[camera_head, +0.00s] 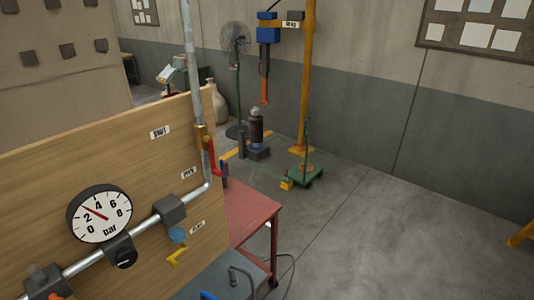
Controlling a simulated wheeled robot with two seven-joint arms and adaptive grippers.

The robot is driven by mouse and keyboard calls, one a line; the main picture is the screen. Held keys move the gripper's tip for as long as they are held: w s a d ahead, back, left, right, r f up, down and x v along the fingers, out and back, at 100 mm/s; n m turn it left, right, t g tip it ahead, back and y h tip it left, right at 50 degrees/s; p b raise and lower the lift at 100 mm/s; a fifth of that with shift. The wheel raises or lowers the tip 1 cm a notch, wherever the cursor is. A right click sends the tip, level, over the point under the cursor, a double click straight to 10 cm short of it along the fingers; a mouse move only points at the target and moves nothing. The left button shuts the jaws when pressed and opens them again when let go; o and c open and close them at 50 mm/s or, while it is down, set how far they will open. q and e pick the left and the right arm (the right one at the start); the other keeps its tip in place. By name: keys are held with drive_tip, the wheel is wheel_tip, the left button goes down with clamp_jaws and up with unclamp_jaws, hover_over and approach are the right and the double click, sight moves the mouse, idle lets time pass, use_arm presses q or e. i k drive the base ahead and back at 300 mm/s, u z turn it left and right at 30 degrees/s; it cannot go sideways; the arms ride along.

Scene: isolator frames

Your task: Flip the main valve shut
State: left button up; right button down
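A brass valve body (202,137) sits on the vertical pipe at the right edge of the wooden board. Its red lever (213,158) hangs down beside the pipe. A label reading SHUT (160,131) is on the board to the left of the valve; a lower label (188,173) is too small to read surely. A blue handle (178,235) and a yellow handle (177,256) sit below the horizontal pipe, near another small label (197,227). Which valve is the main one cannot be read for certain. Neither of my grippers is in view.
A red table (252,212) stands right behind the board. A yellow post (307,80) and a green wheeled stand (305,177) are farther back.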

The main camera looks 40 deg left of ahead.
sight(206, 139)
drive_tip(key=i, duration=0.65)
drive_tip(key=u, duration=2.95)
